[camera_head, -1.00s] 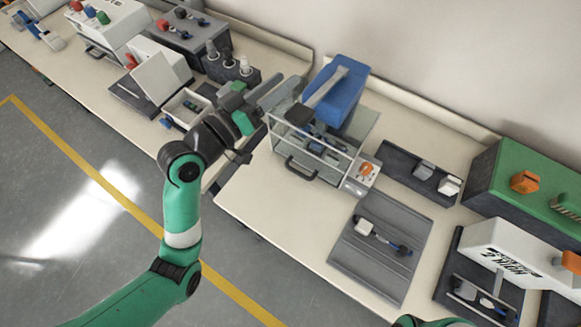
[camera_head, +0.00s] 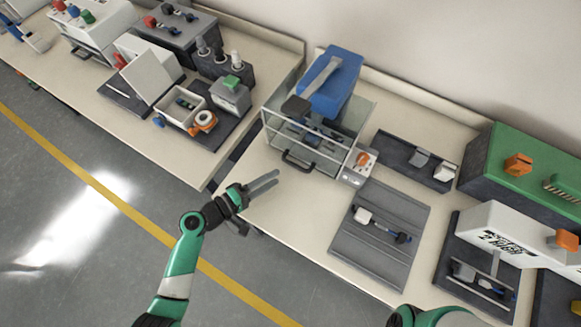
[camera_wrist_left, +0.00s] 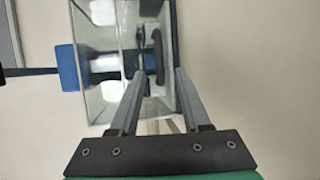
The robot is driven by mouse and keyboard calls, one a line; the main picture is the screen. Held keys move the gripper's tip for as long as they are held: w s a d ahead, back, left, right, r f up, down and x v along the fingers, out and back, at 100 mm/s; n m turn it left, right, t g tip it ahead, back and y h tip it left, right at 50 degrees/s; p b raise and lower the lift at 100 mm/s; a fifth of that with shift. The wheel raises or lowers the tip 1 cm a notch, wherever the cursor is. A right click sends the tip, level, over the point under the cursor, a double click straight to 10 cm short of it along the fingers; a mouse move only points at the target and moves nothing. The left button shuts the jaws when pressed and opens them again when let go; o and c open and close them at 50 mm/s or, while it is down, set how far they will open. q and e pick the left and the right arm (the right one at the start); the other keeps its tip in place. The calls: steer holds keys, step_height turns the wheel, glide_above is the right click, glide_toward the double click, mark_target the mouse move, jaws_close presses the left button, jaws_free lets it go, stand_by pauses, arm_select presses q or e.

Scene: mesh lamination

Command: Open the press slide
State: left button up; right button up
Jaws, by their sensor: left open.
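The press (camera_head: 330,88) is a blue machine with a clear-walled box at its base, standing on the table. A dark bar handle (camera_head: 297,162) is on the front of the slide, low on the box. My left gripper (camera_head: 278,179) is open and empty, in front and to the left of the handle, apart from it. In the left wrist view, the two grey fingers (camera_wrist_left: 162,77) point towards the press, and the dark handle (camera_wrist_left: 155,45) shows beyond and between the fingertips. My right gripper is out of view; only part of that arm shows at the bottom edge.
A small box with an orange knob (camera_head: 363,159) adjoins the press on the right. A grey ribbed mat (camera_head: 380,260) with a small part lies in front of it. A gap (camera_head: 232,160) separates this table from the left one. The tabletop before the handle is clear.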

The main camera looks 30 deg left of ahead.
arm_select(q)
steer(key=b+x, duration=0.1)
steer(key=x, duration=0.6)
steer(key=shift+w+d, duration=0.1)
steer(key=shift+w, duration=0.1)
jaws_close()
stand_by(1.0)
